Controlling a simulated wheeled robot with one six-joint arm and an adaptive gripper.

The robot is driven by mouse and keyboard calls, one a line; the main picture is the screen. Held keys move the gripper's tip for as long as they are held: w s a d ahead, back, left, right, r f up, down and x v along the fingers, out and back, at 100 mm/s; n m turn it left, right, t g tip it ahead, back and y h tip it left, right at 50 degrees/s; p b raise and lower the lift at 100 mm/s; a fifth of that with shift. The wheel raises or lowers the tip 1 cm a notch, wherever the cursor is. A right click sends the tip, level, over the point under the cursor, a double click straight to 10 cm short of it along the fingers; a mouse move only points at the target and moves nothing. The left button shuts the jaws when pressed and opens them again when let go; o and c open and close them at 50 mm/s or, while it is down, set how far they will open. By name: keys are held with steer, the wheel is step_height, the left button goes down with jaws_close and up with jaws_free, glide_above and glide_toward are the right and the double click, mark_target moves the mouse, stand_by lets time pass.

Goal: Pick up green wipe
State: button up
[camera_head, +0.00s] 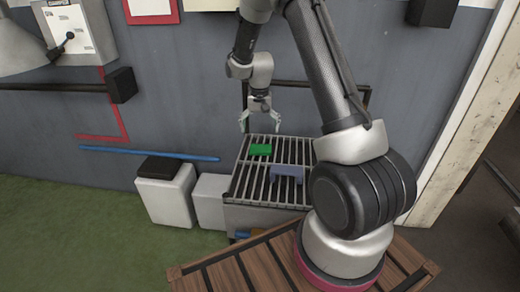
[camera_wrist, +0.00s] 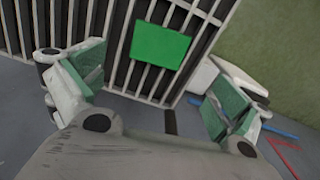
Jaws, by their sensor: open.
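The green wipe (camera_head: 260,149) lies flat on a slatted metal rack (camera_head: 247,178), near its back left part. In the wrist view the wipe (camera_wrist: 160,46) shows as a plain green rectangle across the slats, ahead of the fingers and roughly centred between them. My gripper (camera_head: 260,122) hangs above the back edge of the rack, pointing down. Its two fingers are spread wide, with green pads, and nothing is between them. In the wrist view my gripper (camera_wrist: 150,92) is apart from the wipe.
A blue-grey block (camera_head: 287,173) sits on the rack in front and right of the wipe. A white box with a black top (camera_head: 165,188) stands left of the rack. A blue pole (camera_head: 150,153) lies along the wall. Green floor (camera_head: 80,235) is clear at left.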

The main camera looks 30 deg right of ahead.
mark_target(260, 147)
steer(key=f, duration=0.7)
steer(key=shift+s+f, duration=0.25)
steer(key=shift+f, duration=0.15)
steer(key=shift+c, duration=0.4)
steer(key=c, duration=0.7)
